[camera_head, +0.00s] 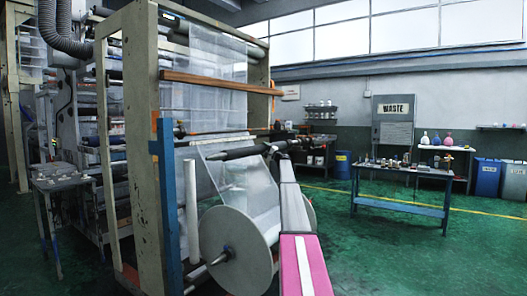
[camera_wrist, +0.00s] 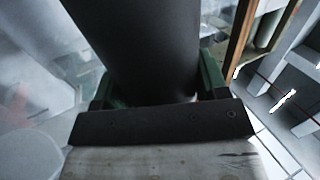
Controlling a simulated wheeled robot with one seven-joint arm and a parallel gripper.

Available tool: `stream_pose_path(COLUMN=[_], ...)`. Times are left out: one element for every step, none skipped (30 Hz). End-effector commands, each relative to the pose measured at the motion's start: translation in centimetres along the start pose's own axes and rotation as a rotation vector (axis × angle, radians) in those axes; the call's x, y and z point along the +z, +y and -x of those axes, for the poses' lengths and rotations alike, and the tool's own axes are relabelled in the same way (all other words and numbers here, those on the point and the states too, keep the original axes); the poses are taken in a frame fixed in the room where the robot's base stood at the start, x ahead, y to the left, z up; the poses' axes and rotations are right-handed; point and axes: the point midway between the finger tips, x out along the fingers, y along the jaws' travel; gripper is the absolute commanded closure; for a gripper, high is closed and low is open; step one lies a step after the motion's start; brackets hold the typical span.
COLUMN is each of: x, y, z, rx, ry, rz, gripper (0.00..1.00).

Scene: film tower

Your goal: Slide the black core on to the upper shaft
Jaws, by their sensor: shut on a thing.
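The black core (camera_head: 240,152) is a dark tube lying nearly level in front of the film tower. My gripper (camera_head: 283,147) is shut on it near its right end. In the wrist view the core (camera_wrist: 145,45) fills the upper middle, between the green fingers of my gripper (camera_wrist: 155,85). A thin shaft (camera_head: 215,132), apparently the upper shaft, runs across the tower just above and behind the core. Its dark end (camera_head: 180,131) shows left of the core. The core looks apart from this shaft and a little below it; the depth between them is hard to tell.
A big film roll (camera_head: 238,250) sits below the core, with clear film (camera_head: 243,180) rising from it. A blue post (camera_head: 168,205) and a cream frame column (camera_head: 140,130) stand at left. A blue table (camera_head: 400,177) stands at right, with open green floor before it.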

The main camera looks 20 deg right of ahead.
Motion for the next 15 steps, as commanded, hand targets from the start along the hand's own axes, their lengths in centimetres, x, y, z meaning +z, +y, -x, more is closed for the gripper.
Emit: stream_pose_path(x=[0.01, 0.00, -0.02, -0.05, -0.08, -0.15, -0.21, -0.28, -0.37, -0.45, -0.53, -0.62, -0.70, -0.77, -0.87], y=[-0.10, -0.10, -0.10, -0.10, -0.10, -0.10, -0.10, -0.10, -0.10, -0.10, -0.10, -0.10, -0.10, -0.10, -0.10], z=[-0.03, -0.03, -0.03, -0.03, -0.04, -0.04, -0.04, -0.05, -0.05, -0.05, -0.05, -0.06, -0.06, -0.06, -0.06], rx=[-0.002, -0.002, -0.002, -0.002, -0.002, -0.002, -0.002, -0.002, -0.002, -0.002, -0.002, -0.002, -0.002, -0.002, -0.002], ry=[0.000, 0.000, 0.000, 0.000, 0.000, 0.000, 0.000, 0.000, 0.000, 0.000, 0.000, 0.000, 0.000, 0.000, 0.000], rz=[-0.001, -0.001, -0.001, -0.001, -0.001, -0.001, -0.001, -0.001, -0.001, -0.001, -0.001, -0.001, -0.001, -0.001, -0.001], gripper=[0.92, 0.92, 0.92, 0.92, 0.92, 0.92, 0.92, 0.92, 0.92, 0.92, 0.92, 0.92, 0.92, 0.92, 0.92])
